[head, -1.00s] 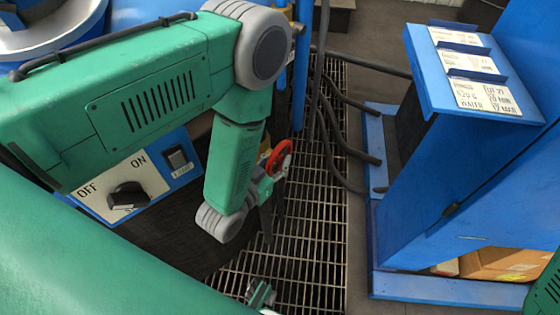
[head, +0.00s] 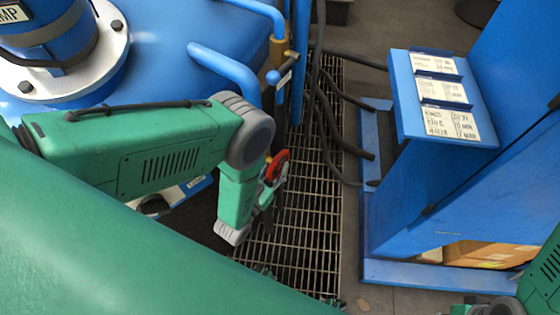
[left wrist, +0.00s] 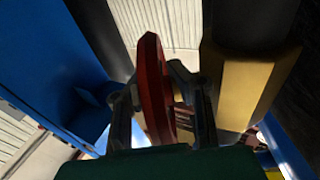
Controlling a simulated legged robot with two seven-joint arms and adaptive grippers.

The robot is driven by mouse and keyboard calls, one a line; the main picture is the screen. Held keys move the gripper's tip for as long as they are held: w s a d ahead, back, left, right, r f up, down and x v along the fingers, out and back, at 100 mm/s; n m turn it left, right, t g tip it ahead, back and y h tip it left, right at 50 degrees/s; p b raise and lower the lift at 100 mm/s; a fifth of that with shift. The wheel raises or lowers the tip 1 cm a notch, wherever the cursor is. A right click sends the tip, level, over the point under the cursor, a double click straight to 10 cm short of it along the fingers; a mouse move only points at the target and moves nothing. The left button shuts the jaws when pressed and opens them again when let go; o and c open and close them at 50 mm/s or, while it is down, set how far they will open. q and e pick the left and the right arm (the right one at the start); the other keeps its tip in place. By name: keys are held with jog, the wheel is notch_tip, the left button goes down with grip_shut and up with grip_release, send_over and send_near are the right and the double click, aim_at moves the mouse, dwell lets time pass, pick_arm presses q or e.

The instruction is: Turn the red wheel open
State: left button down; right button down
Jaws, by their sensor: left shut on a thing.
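The red wheel (head: 277,166) is small and stands nearly edge-on beside the blue pipework in the head view. My left gripper (head: 266,193) is at the wheel, partly hidden by my own green forearm. In the left wrist view the wheel (left wrist: 154,88) stands upright between the two fingers of my left gripper (left wrist: 160,95). The gripper is shut on its rim, with one finger on each side. The wheel's stem is hard to make out. My right gripper does not show.
A yellow valve body (left wrist: 242,88) is close to the right finger. Blue pipes (head: 228,68) and a blue tank (head: 155,75) stand at the left. A blue stand with labels (head: 445,95) is at the right. Floor grating (head: 310,215) and dark hoses (head: 335,135) lie between.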

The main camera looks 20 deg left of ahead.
pick_arm(q)
jog(key=shift+r, duration=0.2)
jog(key=shift+t+p, duration=1.1)
jog(key=shift+p, duration=0.25)
jog(key=shift+f+t+h, duration=0.1)
jog(key=shift+t+h, duration=0.3)
jog(key=shift+t, duration=0.3)
jog(key=shift+f+t+b, duration=0.2)
jog(key=shift+t+b, duration=0.55)
jog(key=shift+t, duration=0.35)
jog(key=shift+s+t+h+b, duration=0.15)
jog(key=shift+t+h+b, duration=0.25)
jog(key=shift+t+b, duration=0.9)
jog(key=shift+b, duration=0.4)
jog(key=c, duration=1.8)
grip_release()
jog(key=shift+r, duration=0.2)
